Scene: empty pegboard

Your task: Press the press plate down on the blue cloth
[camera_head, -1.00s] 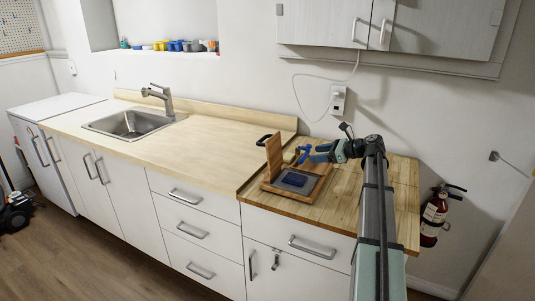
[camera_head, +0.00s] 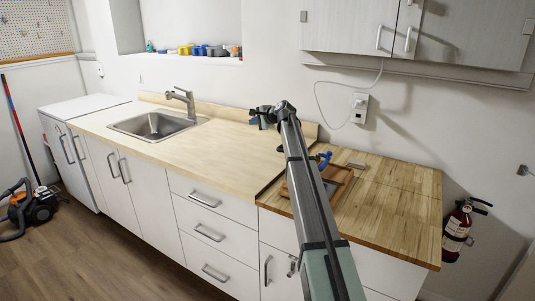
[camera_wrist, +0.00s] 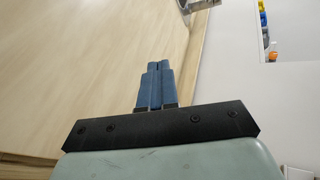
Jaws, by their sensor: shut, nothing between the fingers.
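My gripper (camera_head: 255,121) is shut and empty, above the pale counter to the left of the wooden press. Its blue fingers lie together in the wrist view (camera_wrist: 158,66). The wooden press (camera_head: 341,183) stands on the butcher-block counter, largely hidden behind my arm. A blue part (camera_head: 325,160), apparently a handle, shows just right of my arm above the press. The press plate and the blue cloth cannot be made out now, and I cannot tell whether the plate is up or down. My gripper is well apart from the press.
The pale counter (camera_head: 150,145) with a sink (camera_head: 155,125) and faucet (camera_head: 182,100) lies to the left and is mostly clear. The butcher-block counter (camera_head: 400,195) has free room on the right. A small block (camera_head: 356,165) lies behind the press. Wall cabinets (camera_head: 440,35) hang above.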

